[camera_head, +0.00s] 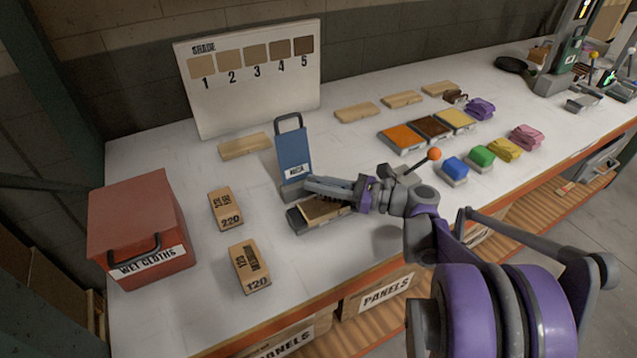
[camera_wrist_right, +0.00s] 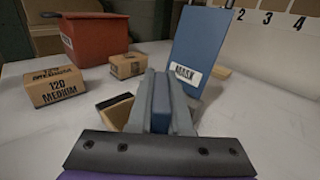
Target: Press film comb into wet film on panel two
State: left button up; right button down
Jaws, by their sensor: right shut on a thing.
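My right gripper (camera_head: 318,188) reaches in from the right over a dark holder (camera_head: 300,221) with a tan block or panel (camera_head: 325,210) in it. In the right wrist view its two grey fingers are shut on a narrow blue piece (camera_wrist_right: 160,105); I cannot tell whether this is the film comb. The fingers hide part of the holder, so contact is unclear. Orange (camera_head: 401,138), brown (camera_head: 430,127) and yellow (camera_head: 454,119) coated panels lie further back; no number shows on them. My left gripper is not in view.
A blue handled board (camera_head: 293,154) stands just behind the gripper. A red WET CLOTHS box (camera_head: 140,225) and sanding blocks marked 220 (camera_head: 226,208) and 120 (camera_head: 250,268) are at left. A shade board (camera_head: 250,80) stands behind. Several coloured blocks are at right.

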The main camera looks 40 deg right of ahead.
jog(key=shift+r+p, duration=2.8)
jog(key=shift+r, duration=0.7)
jog(key=shift+f, duration=0.1)
